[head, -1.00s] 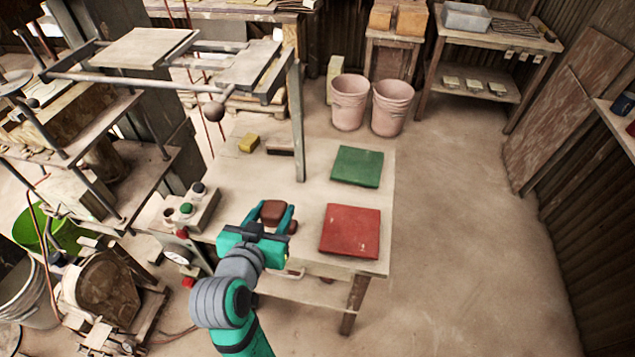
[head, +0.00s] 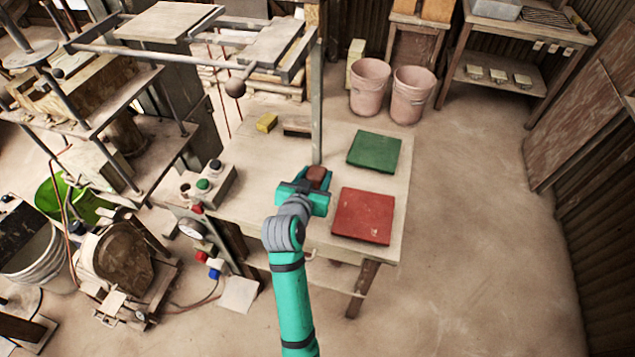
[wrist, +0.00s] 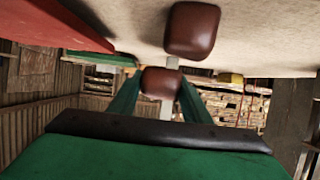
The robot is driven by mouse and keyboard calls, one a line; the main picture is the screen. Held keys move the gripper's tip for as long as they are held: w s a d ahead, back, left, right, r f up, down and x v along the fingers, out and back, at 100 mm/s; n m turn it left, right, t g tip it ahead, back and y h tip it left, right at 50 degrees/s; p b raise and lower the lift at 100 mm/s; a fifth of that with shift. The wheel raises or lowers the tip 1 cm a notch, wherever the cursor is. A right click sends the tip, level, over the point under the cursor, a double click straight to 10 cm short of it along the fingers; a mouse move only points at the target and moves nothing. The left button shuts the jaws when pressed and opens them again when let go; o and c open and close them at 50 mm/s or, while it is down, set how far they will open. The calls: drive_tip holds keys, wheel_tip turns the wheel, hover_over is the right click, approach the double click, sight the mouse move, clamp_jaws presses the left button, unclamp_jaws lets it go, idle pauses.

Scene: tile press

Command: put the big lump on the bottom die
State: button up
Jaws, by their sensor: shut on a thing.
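A reddish-brown lump (head: 318,174) is held between the fingertips of my gripper (head: 316,181), above the right part of the worktable. In the wrist view, where the scene is upside down, this lump (wrist: 160,82) sits between the two teal fingers. A second brown lump (wrist: 192,31) lies on the tabletop, nearer the wrist camera; my gripper and arm hide it in the head view. The press (head: 85,125) stands at left with rods and stacked plates. A pale block (head: 105,165) is on its lower level; I cannot tell whether it is the bottom die.
A red slab (head: 363,216) and a green slab (head: 374,151) lie on the worktable (head: 255,205). A post (head: 317,100) rises close beyond my gripper, under a frame with a ball-ended handle (head: 235,87). A button box (head: 208,184) stands left. A yellow block (head: 266,122) lies behind.

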sight(317, 183)
drive_tip(key=shift+w+d+f, duration=0.1)
drive_tip(key=shift+w+f, duration=0.15)
drive_tip(key=shift+f, duration=1.5)
drive_tip(key=shift+f, duration=0.1)
drive_tip(key=o, duration=1.2)
drive_tip(key=shift+o, duration=0.6)
drive_tip(key=v, duration=1.2)
drive_tip(key=shift+d, duration=0.1)
drive_tip(key=shift+w+d+r, duration=0.45)
drive_tip(key=shift+w+d, duration=0.1)
